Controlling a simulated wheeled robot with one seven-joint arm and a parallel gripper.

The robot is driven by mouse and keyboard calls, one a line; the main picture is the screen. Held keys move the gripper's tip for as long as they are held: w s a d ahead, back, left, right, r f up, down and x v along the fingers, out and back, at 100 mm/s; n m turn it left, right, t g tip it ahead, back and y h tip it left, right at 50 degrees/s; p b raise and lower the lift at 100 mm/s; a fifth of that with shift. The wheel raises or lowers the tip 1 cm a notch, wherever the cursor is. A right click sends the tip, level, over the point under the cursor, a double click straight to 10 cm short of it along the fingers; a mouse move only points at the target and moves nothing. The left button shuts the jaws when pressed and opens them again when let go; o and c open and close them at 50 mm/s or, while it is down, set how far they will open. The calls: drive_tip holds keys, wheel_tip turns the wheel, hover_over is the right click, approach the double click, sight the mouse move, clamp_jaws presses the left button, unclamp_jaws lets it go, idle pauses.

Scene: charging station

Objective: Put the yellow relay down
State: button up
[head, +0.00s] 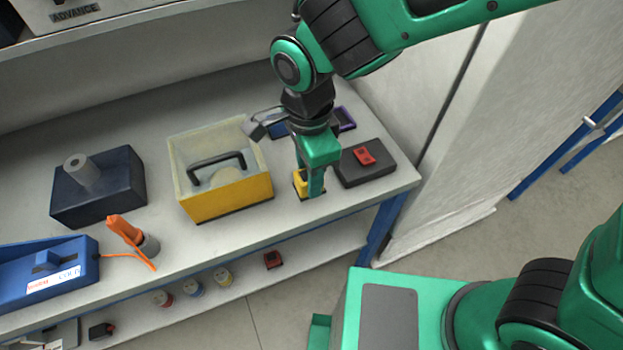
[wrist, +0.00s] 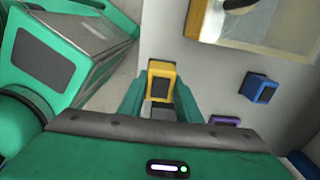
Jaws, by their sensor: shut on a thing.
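The yellow relay (head: 299,183) shows partly behind my gripper (head: 312,190), near the front edge of the workbench, right of the yellow bin. In the wrist view the yellow relay (wrist: 161,70), a yellow block with a dark face, sits between the two green fingertips of my gripper (wrist: 160,92), which is shut on it. The relay is low over the bench top. I cannot tell whether its underside touches the surface.
A yellow bin (head: 228,197) with clear upper walls stands to the left. A dark pad (head: 378,174) with a red block (head: 365,155) lies to the right. Blue (wrist: 258,88) and purple (wrist: 225,120) blocks lie nearby. The bench front edge is close.

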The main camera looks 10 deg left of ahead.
drive_tip(key=shift+w+d+f, duration=0.1)
drive_tip(key=shift+w+f, duration=0.3)
drive_tip(key=shift+w, duration=0.15)
drive_tip(key=shift+f, duration=1.95)
drive_tip(key=shift+f, duration=0.15)
drive_tip(key=o, duration=1.2)
drive_tip(key=shift+c, duration=0.2)
wheel_tip(320, 180, up, 12)
drive_tip(key=shift+r, duration=0.15)
